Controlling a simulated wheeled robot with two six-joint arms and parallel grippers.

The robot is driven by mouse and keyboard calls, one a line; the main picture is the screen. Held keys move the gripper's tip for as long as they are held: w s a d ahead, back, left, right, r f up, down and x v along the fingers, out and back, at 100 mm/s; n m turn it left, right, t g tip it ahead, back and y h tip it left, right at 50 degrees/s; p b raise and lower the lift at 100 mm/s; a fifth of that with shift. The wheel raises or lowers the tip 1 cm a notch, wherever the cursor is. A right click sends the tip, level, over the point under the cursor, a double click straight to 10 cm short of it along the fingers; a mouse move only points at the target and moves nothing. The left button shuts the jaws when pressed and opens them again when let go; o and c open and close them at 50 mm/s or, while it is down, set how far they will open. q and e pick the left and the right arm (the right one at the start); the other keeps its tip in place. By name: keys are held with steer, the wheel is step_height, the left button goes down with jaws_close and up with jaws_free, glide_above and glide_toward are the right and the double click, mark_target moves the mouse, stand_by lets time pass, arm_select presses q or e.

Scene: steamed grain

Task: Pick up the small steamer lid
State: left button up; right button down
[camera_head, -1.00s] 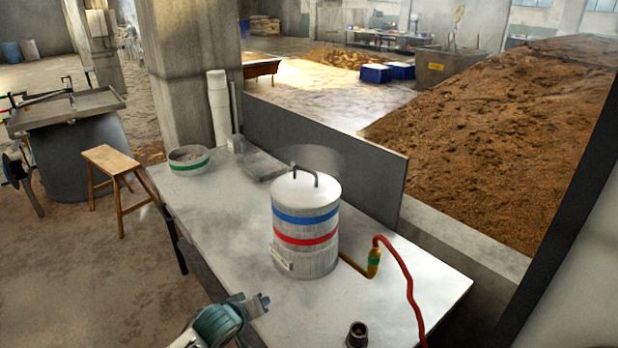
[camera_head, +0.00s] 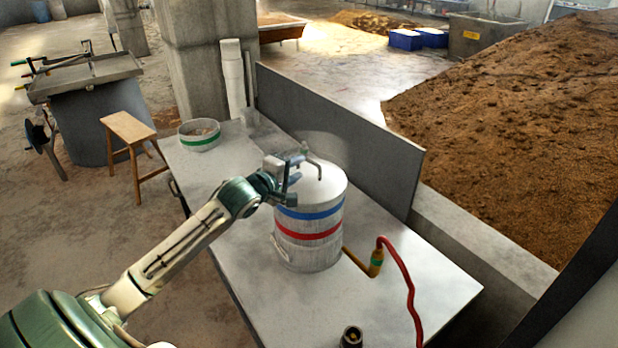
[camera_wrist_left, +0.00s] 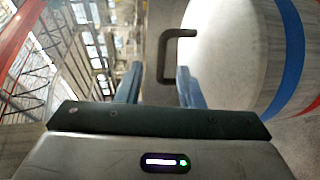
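The small steamer is a grey drum with blue and red bands (camera_head: 308,229) on the table. Its pale, slightly domed lid (camera_head: 328,182) sits on top, with a dark bent handle (camera_head: 318,163). My left gripper (camera_head: 297,170) is at the lid's left side, close to the handle, and hides part of the lid. In the left wrist view its two fingers (camera_wrist_left: 158,84) are apart with nothing held. My right gripper is out of view.
The white table (camera_head: 385,308) is mostly clear. A green-banded round container (camera_head: 200,137) stands at its far left. A grey panel (camera_head: 345,150) rises behind the steamer. A red hose (camera_head: 402,275) and a dark small cylinder (camera_head: 351,338) are at the right and front.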

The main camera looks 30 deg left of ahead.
mark_target(309, 162)
arm_select(q)
steer(key=shift+w+d+f, duration=0.1)
steer(key=shift+w+f, duration=0.05)
steer(key=shift+w, duration=0.45)
steer(key=shift+w+f, duration=0.1)
steer(key=shift+w, duration=0.5)
steer(key=shift+w+p, duration=0.4)
steer(key=shift+p, duration=0.25)
steer(key=w+p, duration=0.1)
steer(key=w, duration=0.2)
steer(key=shift+w+a+f+p, duration=0.15)
steer(key=shift+a+f+p, duration=0.05)
steer(key=shift+f+p, duration=0.2)
steer(key=shift+w+f, duration=0.25)
steer(key=shift+w, duration=0.2)
steer(key=shift+s, duration=0.1)
steer(key=c, duration=0.3)
jaws_close()
